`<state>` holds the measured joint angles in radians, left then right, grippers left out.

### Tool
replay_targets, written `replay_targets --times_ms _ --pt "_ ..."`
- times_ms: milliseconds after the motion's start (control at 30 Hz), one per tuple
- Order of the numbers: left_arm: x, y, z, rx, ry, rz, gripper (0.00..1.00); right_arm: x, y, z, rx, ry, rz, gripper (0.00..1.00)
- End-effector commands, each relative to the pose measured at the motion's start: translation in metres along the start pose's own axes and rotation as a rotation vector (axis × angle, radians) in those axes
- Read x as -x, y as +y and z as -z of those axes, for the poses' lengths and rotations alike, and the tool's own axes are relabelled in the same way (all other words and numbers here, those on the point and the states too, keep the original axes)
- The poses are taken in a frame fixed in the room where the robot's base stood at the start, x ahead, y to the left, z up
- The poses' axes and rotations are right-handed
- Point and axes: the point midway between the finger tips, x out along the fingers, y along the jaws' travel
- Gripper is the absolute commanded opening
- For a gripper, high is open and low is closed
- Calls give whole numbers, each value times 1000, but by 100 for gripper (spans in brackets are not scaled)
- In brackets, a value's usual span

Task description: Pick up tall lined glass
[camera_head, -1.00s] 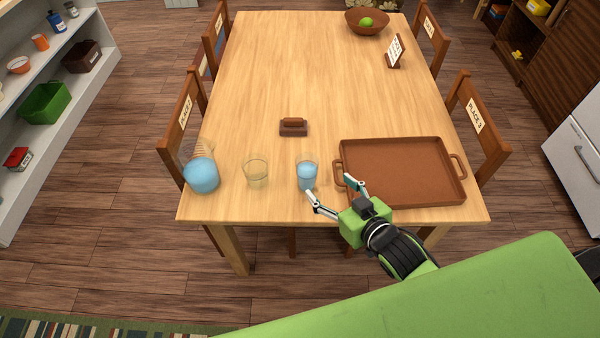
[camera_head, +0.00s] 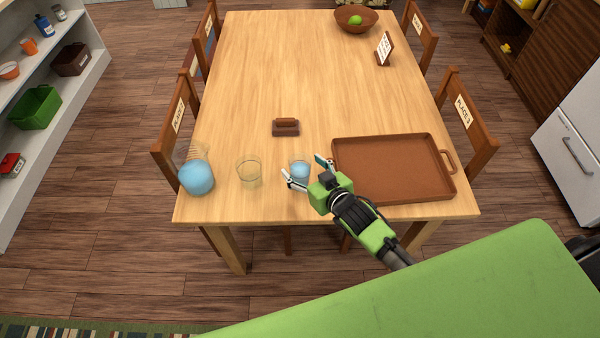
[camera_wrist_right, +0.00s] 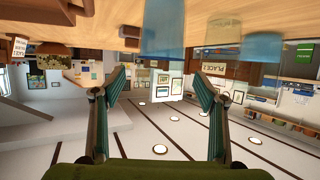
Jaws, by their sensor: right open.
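A clear glass with blue in its lower part (camera_head: 300,171) stands near the table's front edge. My right gripper (camera_head: 301,166) is open, its fingertips on either side of this glass at its near side. In the upside-down right wrist view, the blue glass (camera_wrist_right: 175,35) hangs from the top, ahead of the open fingers. A clear, empty-looking glass (camera_head: 249,174) stands to its left. My left gripper is not in view.
A brown tray (camera_head: 395,190) lies just right of my right gripper. A small brown block-like holder (camera_head: 286,127) sits behind the glasses. A bowl with a green fruit (camera_head: 356,21) and a sign (camera_head: 384,48) stand far back. The table's middle (camera_head: 310,80) is clear.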

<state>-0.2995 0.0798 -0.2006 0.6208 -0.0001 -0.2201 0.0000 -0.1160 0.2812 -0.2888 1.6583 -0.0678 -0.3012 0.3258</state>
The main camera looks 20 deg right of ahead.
Motion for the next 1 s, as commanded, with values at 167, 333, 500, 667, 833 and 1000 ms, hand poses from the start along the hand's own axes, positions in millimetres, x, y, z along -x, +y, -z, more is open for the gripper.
replay_targets --times_ms 167,333,500,667,833,1000 --pt "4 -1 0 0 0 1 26 -20 -1 1 -1 0 1 66" --pt "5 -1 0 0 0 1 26 -26 0 0 0 -1 1 66" --pt "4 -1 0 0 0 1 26 -26 0 0 0 -1 1 66" --pt "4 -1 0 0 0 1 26 -26 0 0 0 -1 1 30" --pt "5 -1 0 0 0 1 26 -26 0 2 0 4 1 0" --pt "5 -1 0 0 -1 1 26 -26 0 2 0 4 1 0"
